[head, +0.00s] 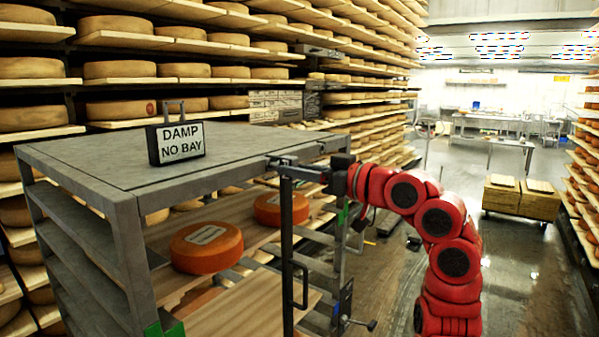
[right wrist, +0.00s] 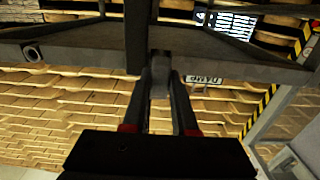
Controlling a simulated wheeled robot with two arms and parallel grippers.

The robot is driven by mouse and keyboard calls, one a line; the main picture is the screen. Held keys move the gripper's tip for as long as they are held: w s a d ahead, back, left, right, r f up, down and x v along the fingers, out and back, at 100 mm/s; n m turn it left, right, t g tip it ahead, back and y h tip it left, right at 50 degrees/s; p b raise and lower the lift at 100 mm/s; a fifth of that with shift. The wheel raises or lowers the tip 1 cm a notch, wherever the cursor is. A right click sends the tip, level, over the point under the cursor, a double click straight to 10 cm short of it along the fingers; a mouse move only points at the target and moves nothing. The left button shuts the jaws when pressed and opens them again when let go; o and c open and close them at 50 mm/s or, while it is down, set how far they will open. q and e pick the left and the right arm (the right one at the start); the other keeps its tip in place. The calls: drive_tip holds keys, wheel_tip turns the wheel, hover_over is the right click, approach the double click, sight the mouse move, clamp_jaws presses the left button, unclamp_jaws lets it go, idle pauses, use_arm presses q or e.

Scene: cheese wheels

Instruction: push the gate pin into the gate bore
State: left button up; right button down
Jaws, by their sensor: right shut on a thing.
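My right gripper (head: 284,165) is at the front edge of the grey rack's top, at the upper end of a dark upright gate bar (head: 287,245). In the right wrist view, its fingers (right wrist: 161,82) are shut on a small grey piece, which looks like the gate pin (right wrist: 159,72). The fingers hide most of it. Its far end meets or lies in front of a dark bar (right wrist: 138,35); I cannot tell whether it is inside a bore. A round ringed opening (right wrist: 32,53) shows on the dark crossbeam at left; I cannot tell whether it is the gate bore. My left gripper is not in view.
A latch with a knob (head: 365,323) sits low beside the gate handle (head: 300,286).

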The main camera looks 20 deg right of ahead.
drive_tip(key=shift+w+a, duration=0.45)
drive_tip(key=shift+w, duration=0.15)
drive_tip(key=c, duration=0.6)
unclamp_jaws()
drive_tip(key=b+v, duration=0.3)
drive_tip(key=v, duration=1.4)
drive_tip(key=shift+s+d, duration=0.2)
